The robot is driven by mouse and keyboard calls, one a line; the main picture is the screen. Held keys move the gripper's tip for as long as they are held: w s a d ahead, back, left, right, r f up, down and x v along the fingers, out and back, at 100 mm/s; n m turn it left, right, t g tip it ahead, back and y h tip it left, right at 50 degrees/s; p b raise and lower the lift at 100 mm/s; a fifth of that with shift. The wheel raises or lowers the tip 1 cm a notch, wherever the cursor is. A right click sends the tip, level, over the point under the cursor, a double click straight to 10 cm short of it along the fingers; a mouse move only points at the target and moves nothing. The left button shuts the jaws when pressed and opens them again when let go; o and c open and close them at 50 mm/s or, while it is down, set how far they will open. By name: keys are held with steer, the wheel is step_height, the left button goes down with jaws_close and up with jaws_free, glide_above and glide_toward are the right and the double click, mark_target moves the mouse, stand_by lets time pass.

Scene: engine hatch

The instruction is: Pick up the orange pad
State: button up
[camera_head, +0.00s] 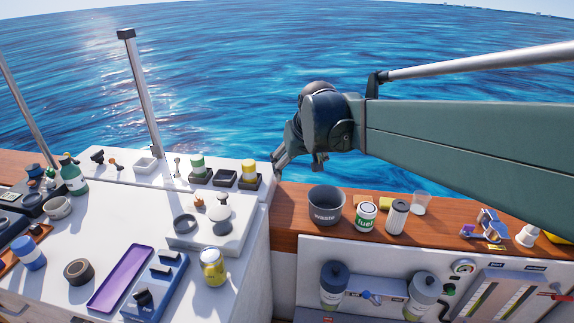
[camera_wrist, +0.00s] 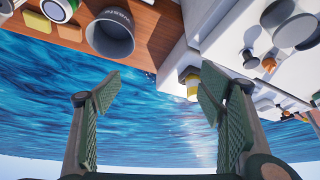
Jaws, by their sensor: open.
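My gripper (camera_head: 279,160) is open and empty, held up over the water behind the wooden ledge, left of the waste bin. An orange pad (camera_wrist: 70,33) lies flat on the wooden ledge beside the waste bin, at the upper left of the wrist view. A second, yellower pad (camera_wrist: 37,22) lies next to it.
The grey waste bin (camera_head: 325,205), fuel can (camera_head: 366,216), ribbed canister (camera_head: 397,217) and clear cup (camera_head: 419,203) crowd the wooden ledge (camera_head: 290,200). A white counter (camera_head: 60,285) at left holds jars, a purple tray (camera_head: 121,277) and small parts. A metal post (camera_head: 143,95) rises behind.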

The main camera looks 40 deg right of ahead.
steer(key=s+d+f+m+g+p, duration=0.1)
steer(key=d+f+m+p, duration=0.15)
steer(key=d, duration=1.55)
steer(key=s+d+f+m+g+p, duration=0.1)
steer(key=d+f+m, duration=0.15)
steer(key=d, duration=1.55)
step_height(320, 180, down, 20)
steer(key=shift+a+n+h, duration=0.3)
steer(key=shift+n+h, duration=0.1)
steer(key=shift+x, duration=0.8)
steer(key=shift+w+d+f, duration=0.15)
steer(key=shift+w+f, duration=0.05)
steer(key=shift+f, duration=0.25)
